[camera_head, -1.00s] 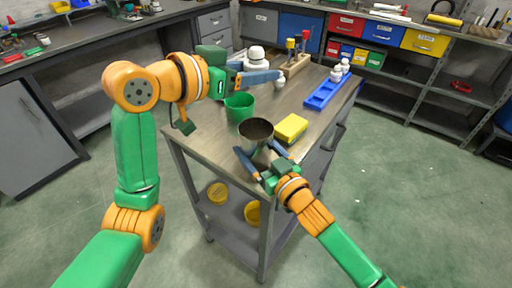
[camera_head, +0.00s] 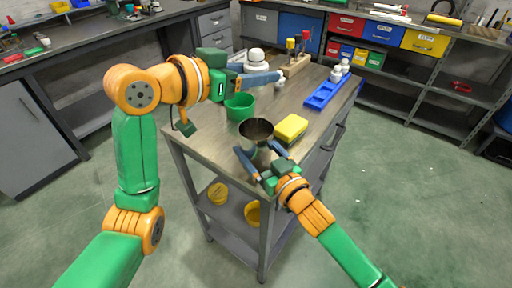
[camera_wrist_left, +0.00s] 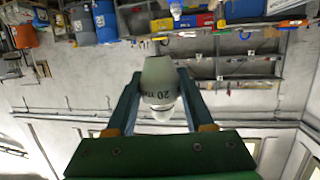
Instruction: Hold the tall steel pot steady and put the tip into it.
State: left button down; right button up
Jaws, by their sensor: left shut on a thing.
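The tall steel pot (camera_head: 257,130) stands upright near the front edge of the bench, its dark open mouth facing up. My right gripper (camera_head: 261,155) is at its near side, with spread fingers on either side of its body; I cannot tell if they touch it. My left gripper (camera_head: 270,80) is above the bench, behind the pot. In the left wrist view its fingers are shut on a pale, rounded piece (camera_wrist_left: 160,82) with dark "20" print, which looks like the tip.
A green cup (camera_head: 239,107) stands just behind the pot on the left. A yellow box (camera_head: 291,128) lies close on its right. A wooden rack (camera_head: 297,65) stands at the back.

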pick_arm(q)
jog(key=shift+f, duration=5.9)
jog(key=shift+s+f, duration=0.25)
jog(key=shift+f, duration=0.4)
pick_arm(e)
jog(key=shift+s+r, duration=0.2)
jog(key=shift+r, duration=0.05)
pick_arm(q)
jog(key=shift+c, duration=1)
grip_release()
pick_arm(e)
jog(key=shift+r, duration=0.1)
jog(key=shift+w+f, duration=0.2)
jog(key=shift+f, duration=0.1)
pick_arm(q)
send_near(268, 127)
jog(key=r+v, duration=0.1)
jog(key=v, duration=0.5)
jog(key=shift+r, duration=0.3)
jog(key=shift+w, duration=0.1)
pick_arm(e)
jog(key=o, duration=1.1)
